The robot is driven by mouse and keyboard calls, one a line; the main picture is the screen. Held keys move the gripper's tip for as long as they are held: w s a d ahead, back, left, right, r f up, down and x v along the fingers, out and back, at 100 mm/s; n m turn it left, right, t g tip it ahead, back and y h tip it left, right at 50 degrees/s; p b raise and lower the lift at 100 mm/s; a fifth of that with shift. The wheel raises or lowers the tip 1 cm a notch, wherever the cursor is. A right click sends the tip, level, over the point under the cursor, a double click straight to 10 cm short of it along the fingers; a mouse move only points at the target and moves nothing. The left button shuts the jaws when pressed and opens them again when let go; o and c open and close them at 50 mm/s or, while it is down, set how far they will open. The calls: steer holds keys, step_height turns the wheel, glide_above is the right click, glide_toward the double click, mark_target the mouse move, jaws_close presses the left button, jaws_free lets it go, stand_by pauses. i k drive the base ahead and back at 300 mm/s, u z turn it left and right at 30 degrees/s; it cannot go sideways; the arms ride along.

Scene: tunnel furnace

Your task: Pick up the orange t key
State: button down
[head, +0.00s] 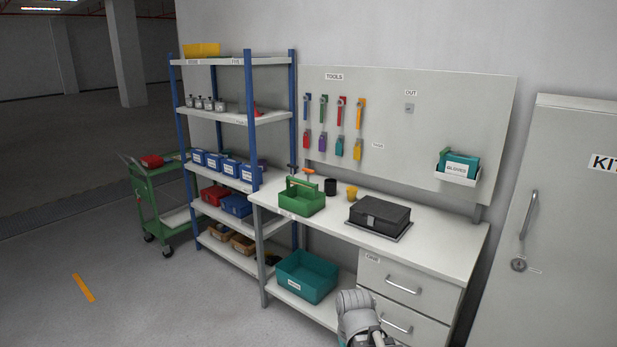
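An orange T-shaped handle (309,171), which looks like the orange t key, stands upright in the green open caddy (301,203) on the workbench. Its lower part is hidden by the caddy. A dark T-shaped handle (292,167) stands beside it on the left, in the same caddy. The caddy also has an orange-red part inside that is too small to make out. Grey links of my arm show at the bottom edge, in front of the bench. My gripper itself is not visible.
On the workbench (455,234), a black cup (330,186), a yellow cup (352,192) and a black case (379,215) stand right of the caddy. A blue-posted shelf (250,110) rises close on the left. A teal bin (306,277) sits below. Floor at left is mostly clear.

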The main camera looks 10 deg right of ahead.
mark_target(307, 171)
steer(key=u, duration=1.45)
steer(key=i, duration=2.6)
steer(key=z, duration=0.05)
